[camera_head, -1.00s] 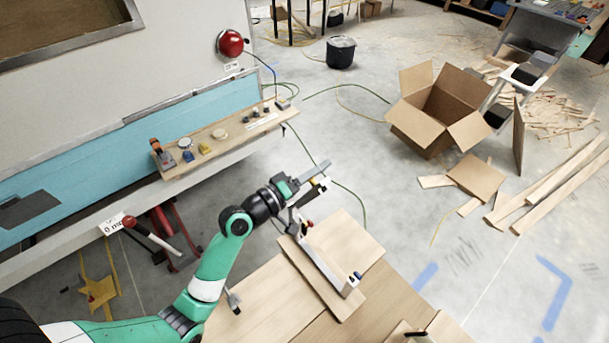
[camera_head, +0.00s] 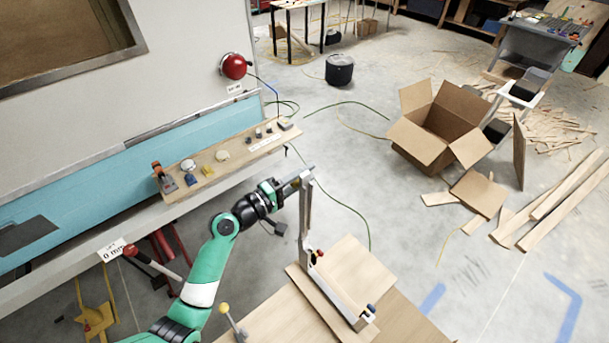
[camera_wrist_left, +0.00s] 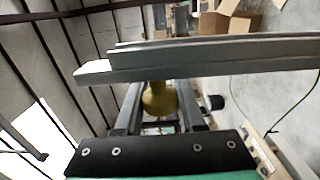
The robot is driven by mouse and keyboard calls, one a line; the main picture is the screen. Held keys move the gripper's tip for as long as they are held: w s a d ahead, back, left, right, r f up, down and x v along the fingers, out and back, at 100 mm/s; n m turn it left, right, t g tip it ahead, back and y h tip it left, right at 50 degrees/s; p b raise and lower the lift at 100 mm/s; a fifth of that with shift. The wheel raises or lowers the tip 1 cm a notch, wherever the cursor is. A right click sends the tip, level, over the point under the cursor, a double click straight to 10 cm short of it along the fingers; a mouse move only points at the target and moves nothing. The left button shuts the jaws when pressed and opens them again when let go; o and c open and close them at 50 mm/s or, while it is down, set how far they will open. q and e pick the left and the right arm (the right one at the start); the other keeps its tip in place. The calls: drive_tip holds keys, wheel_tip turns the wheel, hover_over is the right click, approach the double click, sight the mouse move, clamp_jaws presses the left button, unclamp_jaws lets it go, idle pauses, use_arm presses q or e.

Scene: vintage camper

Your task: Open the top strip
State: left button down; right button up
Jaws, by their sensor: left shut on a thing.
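The top strip (camera_head: 305,215) is a narrow grey bar standing steeply up from one end of a base rail (camera_head: 335,290) on a wooden board. My left gripper (camera_head: 302,178) is shut on the strip's raised upper end. In the left wrist view the strip (camera_wrist_left: 215,58) runs across in front of the fingers of my left gripper (camera_wrist_left: 162,92), and a yellowish round knob (camera_wrist_left: 158,100) shows between them. The fingers' exact contact is partly hidden. A small red knob (camera_head: 318,252) sits near the strip's lower end. My right gripper is not in view.
The wooden board (camera_head: 350,258) lies at the front. A shelf with small parts (camera_head: 222,158) runs along the camper wall on the left, with a red round device (camera_head: 234,66) above. An open cardboard box (camera_head: 437,125) stands on the floor at the right. Air around the strip looks clear.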

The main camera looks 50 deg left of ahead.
use_arm(q)
drive_tip(key=c, duration=0.5)
unclamp_jaws()
drive_tip(key=s+b, duration=0.1)
drive_tip(key=s, duration=1)
drive_tip(key=shift+s+a, duration=0.25)
drive_tip(key=shift+s, duration=0.05)
